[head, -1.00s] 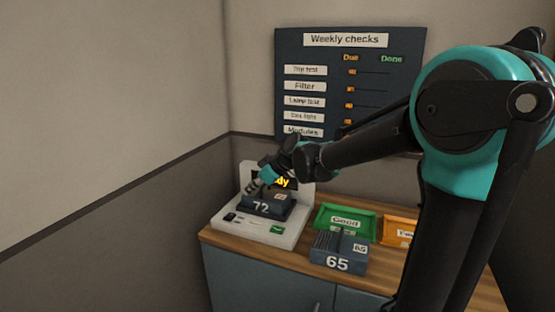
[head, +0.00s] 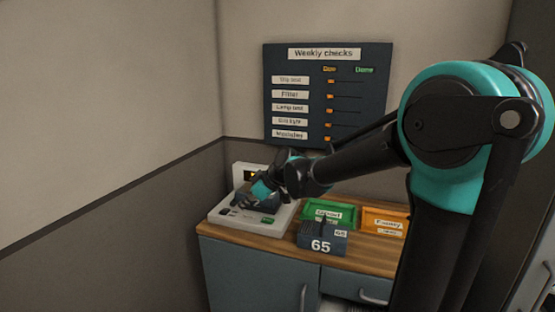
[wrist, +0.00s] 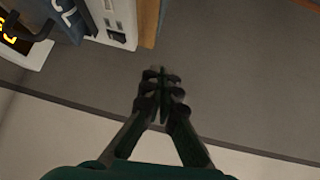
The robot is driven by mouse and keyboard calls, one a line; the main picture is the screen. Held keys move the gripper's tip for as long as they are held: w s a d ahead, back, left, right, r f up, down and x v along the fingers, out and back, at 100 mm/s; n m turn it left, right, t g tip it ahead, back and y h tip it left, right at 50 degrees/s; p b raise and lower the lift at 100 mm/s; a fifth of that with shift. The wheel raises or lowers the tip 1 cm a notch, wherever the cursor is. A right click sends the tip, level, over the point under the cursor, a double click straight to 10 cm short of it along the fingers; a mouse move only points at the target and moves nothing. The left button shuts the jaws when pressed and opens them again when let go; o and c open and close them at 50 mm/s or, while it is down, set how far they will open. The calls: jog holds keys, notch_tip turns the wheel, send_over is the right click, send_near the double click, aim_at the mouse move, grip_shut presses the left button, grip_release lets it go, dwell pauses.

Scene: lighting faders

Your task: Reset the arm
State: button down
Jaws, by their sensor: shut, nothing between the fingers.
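My gripper (head: 241,202) is at the left side of the white test unit (head: 262,221) in the head view. In the wrist view, my gripper (wrist: 160,76) has its fingers together with nothing between them, over a plain grey-brown surface. A dark module (head: 268,200) sits on the test unit, partly hidden behind my wrist. Its end, with part of a number, shows at the top left of the wrist view (wrist: 66,14), apart from the fingers. The unit's screen is mostly covered by my arm in the head view.
A module marked 65 (head: 321,242) stands on the wooden counter (head: 270,245). Behind it are a green tray (head: 345,222) and an orange tray (head: 372,214). A Weekly checks board (head: 370,95) hangs on the back wall. A grey side wall is close on the left.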

jog(key=s+d+f+m+h, duration=0.2)
jog(key=s+d+f+m, duration=0.2)
jog(key=s+d, duration=0.3)
jog(key=s+d+f+m+h, duration=0.3)
jog(key=s+d+f+m, duration=0.2)
jog(key=d, duration=0.8)
jog(key=s+d+f+m+h, duration=0.2)
jog(key=s+d+f+m, duration=0.3)
jog(key=s+d+f, duration=0.3)
jog(key=shift+s+d+h, duration=0.4)
jog(key=shift+d, duration=0.75)
